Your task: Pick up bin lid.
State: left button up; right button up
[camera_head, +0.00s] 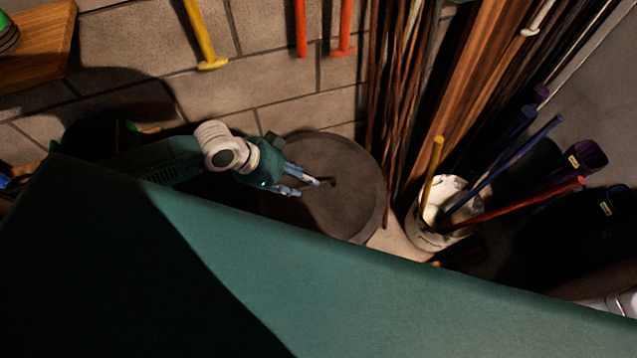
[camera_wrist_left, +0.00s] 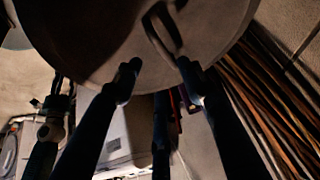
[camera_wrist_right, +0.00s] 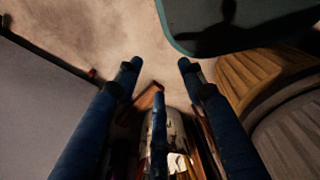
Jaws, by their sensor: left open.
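The bin lid (camera_head: 352,208) is a round, dark grey-brown disc near the wall, with a small dark handle (camera_head: 329,182) near its middle. In the left wrist view the lid (camera_wrist_left: 95,40) fills the top, and its strap-like handle (camera_wrist_left: 162,30) stands out beyond the fingertips. My left gripper (camera_head: 310,187) is open over the lid, its fingertips beside the handle; no finger is closed on it. In the left wrist view this gripper (camera_wrist_left: 158,70) has its fingers spread. My right gripper (camera_wrist_right: 160,66) is open and empty, and is not seen in the head view.
A white bucket (camera_head: 425,236) with coloured poles stands right of the lid. Long rods and boards (camera_head: 470,90) lean on the wall behind. Yellow (camera_head: 201,40) and orange tool handles hang on the block wall. A ribbed round container (camera_wrist_right: 270,78) is right in the right wrist view.

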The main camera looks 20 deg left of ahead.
aim_at(312, 186)
pick_arm(q)
jog(key=shift+x, duration=1)
jog(key=shift+d+f, duration=0.2)
jog(key=shift+w+f+p, duration=0.25)
jog(key=shift+p, duration=0.05)
jog(key=p+x, duration=0.1)
jog(key=x, duration=0.2)
jog(key=shift+w+a+f, duration=0.1)
jog(key=shift+w+f, duration=0.05)
jog(key=shift+w, duration=0.1)
jog(key=shift+w+f, duration=0.15)
jog(key=shift+f, duration=0.2)
jog(key=shift+d+f, duration=0.2)
jog(key=shift+d, duration=0.1)
jog(key=shift+c, duration=0.7)
jog(key=c, duration=0.8)
grip_shut()
pick_arm(e)
jog(key=s+r, duration=0.1)
jog(key=s, duration=0.2)
jog(key=shift+r, duration=0.35)
jog(key=shift+w, duration=0.1)
